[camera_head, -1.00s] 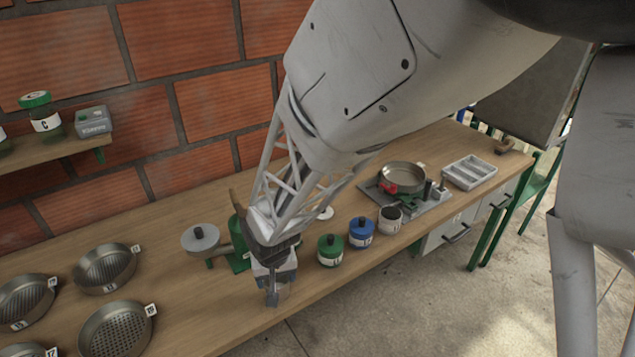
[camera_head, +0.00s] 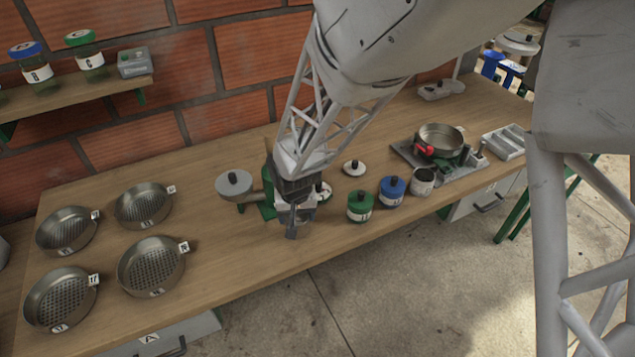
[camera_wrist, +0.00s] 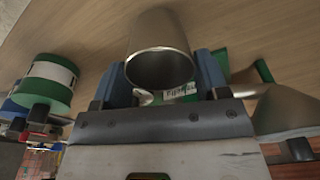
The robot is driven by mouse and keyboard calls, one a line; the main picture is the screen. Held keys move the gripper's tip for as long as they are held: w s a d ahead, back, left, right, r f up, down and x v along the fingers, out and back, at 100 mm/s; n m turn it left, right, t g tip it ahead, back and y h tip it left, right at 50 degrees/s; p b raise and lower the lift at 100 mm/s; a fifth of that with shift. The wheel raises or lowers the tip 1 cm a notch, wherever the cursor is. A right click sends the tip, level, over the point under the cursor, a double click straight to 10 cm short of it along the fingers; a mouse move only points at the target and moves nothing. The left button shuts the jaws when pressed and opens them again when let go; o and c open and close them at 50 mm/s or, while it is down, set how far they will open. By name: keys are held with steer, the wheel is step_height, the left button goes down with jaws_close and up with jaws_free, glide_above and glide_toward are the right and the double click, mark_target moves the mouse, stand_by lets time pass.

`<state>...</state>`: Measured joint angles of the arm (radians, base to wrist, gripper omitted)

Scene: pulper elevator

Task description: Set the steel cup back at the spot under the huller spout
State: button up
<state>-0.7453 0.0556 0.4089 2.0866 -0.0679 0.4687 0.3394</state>
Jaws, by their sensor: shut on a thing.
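The steel cup (camera_wrist: 160,62) is between the two blue fingers of my gripper (camera_wrist: 160,82) in the wrist view, and the gripper is shut on it. Its open rim faces the wrist camera. In the head view my gripper (camera_head: 291,232) is low over the front part of the bench, just in front of the green huller (camera_head: 267,203), and largely hides the cup. The huller's grey round hopper (camera_head: 234,184) shows to the left. In the wrist view part of the huller with a label (camera_wrist: 182,91) shows just past the cup. The spout cannot be made out clearly.
A green-lidded jar (camera_head: 360,207), a blue-lidded jar (camera_head: 392,192) and a pale cup (camera_head: 423,181) stand to the right. Several perforated pans (camera_head: 150,266) lie at left. A pan on a stand (camera_head: 441,139) is farther right. The wooden bench (camera_head: 225,262) is clear left of my gripper.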

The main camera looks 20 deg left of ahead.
steer(key=shift+w+a, duration=0.8)
steer(key=o, duration=1.1)
steer(key=shift+c, duration=0.2)
steer(key=shift+r, duration=0.1)
step_height(320, 180, up, 8)
steer(key=shift+s+d+f, duration=0.25)
steer(key=shift+s, duration=0.2)
